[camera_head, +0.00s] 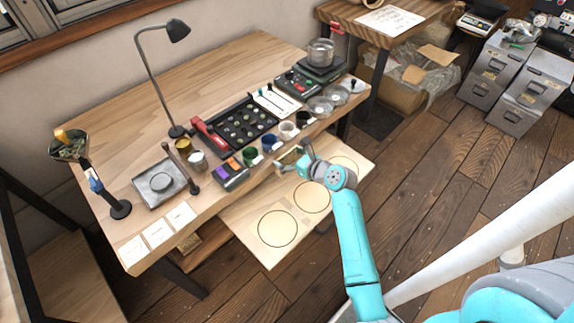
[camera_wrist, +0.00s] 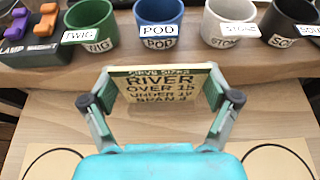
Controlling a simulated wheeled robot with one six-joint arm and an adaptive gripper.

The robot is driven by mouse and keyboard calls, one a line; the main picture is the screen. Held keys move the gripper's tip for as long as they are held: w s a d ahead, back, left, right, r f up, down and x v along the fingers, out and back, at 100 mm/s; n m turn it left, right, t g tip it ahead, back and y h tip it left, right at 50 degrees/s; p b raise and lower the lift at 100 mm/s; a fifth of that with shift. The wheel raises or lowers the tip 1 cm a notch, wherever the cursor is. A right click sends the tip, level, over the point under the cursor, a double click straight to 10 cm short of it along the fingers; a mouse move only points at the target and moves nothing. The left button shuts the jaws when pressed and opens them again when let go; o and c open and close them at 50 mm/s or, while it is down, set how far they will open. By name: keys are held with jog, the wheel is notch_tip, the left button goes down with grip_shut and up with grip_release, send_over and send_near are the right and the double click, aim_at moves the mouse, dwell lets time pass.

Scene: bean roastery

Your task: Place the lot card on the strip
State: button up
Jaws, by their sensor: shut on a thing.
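My gripper (camera_wrist: 160,98) is shut on a card (camera_wrist: 158,88), with one finger at each side edge. The card is tan with a dark green top band and dark lettering; "RIVER", "OVER" and "UNDER" can be read. It stands up, facing the wrist camera, above the light board at the table's front. In the head view the card (camera_head: 289,158) is small and partly hidden by my gripper (camera_head: 293,157). Three white cards (camera_head: 157,233) lie in a row at the table's left front corner. I cannot tell which surface is the strip.
Labelled cups, including a green one (camera_wrist: 91,22), a blue one (camera_wrist: 158,20) and a white one (camera_wrist: 228,20), stand behind the card. The light board (camera_head: 240,222) has circles marked on it. A black tray (camera_head: 236,128) and a lamp (camera_head: 176,131) stand further back.

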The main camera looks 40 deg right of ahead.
jog(key=shift+f, duration=2.1)
jog(key=shift+f, duration=0.1)
jog(key=o, duration=0.9)
jog(key=shift+s, duration=0.15)
jog(key=v, duration=1.1)
jog(key=shift+s+r, duration=0.3)
